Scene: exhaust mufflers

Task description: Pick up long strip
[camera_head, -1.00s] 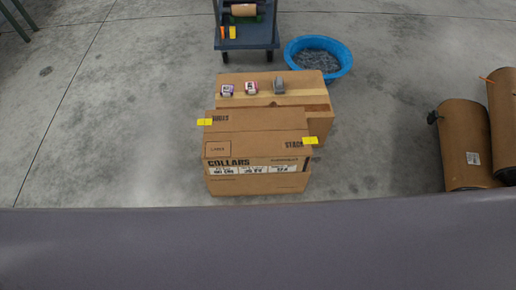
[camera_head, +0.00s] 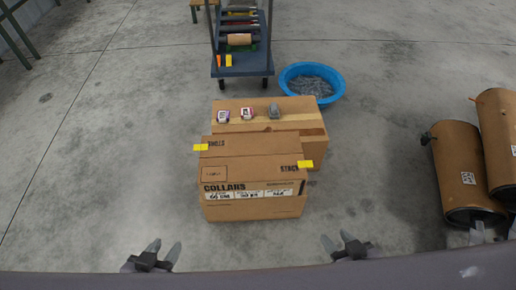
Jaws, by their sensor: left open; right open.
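I cannot clearly pick out a long strip in the head view. Several long, thin items lie across the blue-grey cart (camera_head: 258,71) at the top, too small to tell apart. My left gripper (camera_head: 164,246) is at the bottom left, with its two grey fingers spread and nothing between them. My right gripper (camera_head: 337,239) is at the bottom, right of centre, also spread and empty. Both are in front of the cardboard boxes and far from the cart.
A cardboard box marked COLLARS (camera_head: 253,207) stands in the middle, with another box (camera_head: 314,123) behind it bearing small items. A blue tub (camera_head: 334,93) is behind. Brown cylinders (camera_head: 458,160) are at the right. Floor at left is clear.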

